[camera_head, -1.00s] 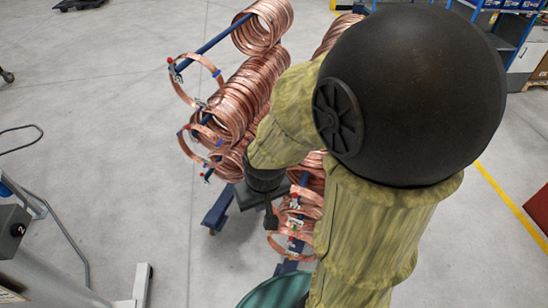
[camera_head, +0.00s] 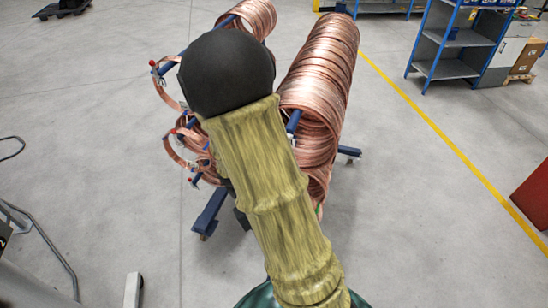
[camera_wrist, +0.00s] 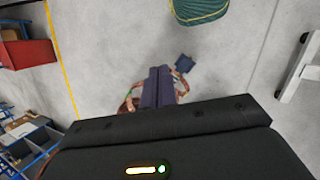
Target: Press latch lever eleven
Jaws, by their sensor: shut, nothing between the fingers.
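A blue rack (camera_head: 210,210) carries copper tube coils (camera_head: 320,75) on its arms. No number is legible, so I cannot tell which is lever eleven. My gripper (camera_wrist: 158,84) is shut and empty in the wrist view, pointing down toward the rack's lower end. Copper loops (camera_wrist: 128,105) show beside and beyond the fingers; contact cannot be told. In the head view my arm hides the gripper and the rack's middle.
Blue shelving (camera_head: 450,45) stands at the upper right, with a red box (camera_head: 533,195) at the right edge. A yellow floor line (camera_head: 440,145) runs between them and the rack. A grey metal frame (camera_head: 45,250) stands at lower left. The floor around the rack is mostly clear.

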